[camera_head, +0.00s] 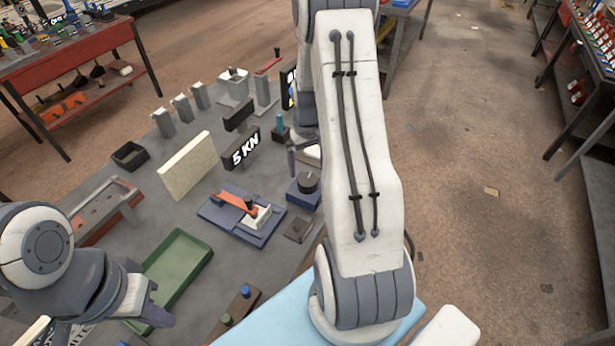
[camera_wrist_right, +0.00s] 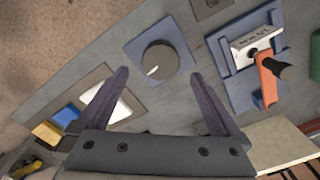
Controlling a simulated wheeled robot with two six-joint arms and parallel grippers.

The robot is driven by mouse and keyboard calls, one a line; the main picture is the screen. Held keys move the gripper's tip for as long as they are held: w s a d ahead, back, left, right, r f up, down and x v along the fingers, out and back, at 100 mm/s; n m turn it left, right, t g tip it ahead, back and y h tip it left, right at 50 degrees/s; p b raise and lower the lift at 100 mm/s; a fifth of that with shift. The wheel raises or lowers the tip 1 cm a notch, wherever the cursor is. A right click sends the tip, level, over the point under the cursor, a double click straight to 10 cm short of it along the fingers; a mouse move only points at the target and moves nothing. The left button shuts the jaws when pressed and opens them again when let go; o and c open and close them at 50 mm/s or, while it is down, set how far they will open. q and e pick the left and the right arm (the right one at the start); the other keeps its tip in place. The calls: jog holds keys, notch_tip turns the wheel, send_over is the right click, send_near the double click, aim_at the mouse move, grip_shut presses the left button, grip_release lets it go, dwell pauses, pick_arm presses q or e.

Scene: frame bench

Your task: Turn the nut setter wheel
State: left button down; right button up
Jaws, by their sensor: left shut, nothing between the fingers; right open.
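A dark round knob on a blue square block, which looks like the nut setter wheel (camera_head: 308,181), stands on the grey bench beside my right forearm. In the right wrist view the same wheel (camera_wrist_right: 161,58) lies between and just beyond the fingertips. My right gripper (camera_wrist_right: 158,78) is open and empty, one finger to each side of the wheel; contact cannot be seen. In the head view my right gripper (camera_head: 292,156) is mostly hidden by my arm. My left gripper (camera_head: 158,304) is shut and empty by the green tray, away from the wheel.
A blue fixture with an orange lever (camera_head: 235,201) sits left of the wheel; it also shows in the right wrist view (camera_wrist_right: 266,82). A "5 KN" sign (camera_head: 240,152), a cream panel (camera_head: 187,165) and a green tray (camera_head: 180,265) stand on the bench.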

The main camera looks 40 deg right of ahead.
aim_at(307, 179)
notch_tip(307, 179, down, 6)
jog(key=shift+f+p, duration=0.2)
jog(key=shift+p, duration=0.5)
jog(key=c, duration=1.3)
jog(key=shift+f+m+b, duration=0.1)
jog(key=shift+m+b, duration=0.35)
jog(key=shift+m, duration=0.35)
jog(key=m, duration=0.2)
jog(key=shift+m+b, duration=0.3)
jog(key=shift+m, duration=0.1)
jog(key=o, duration=1.3)
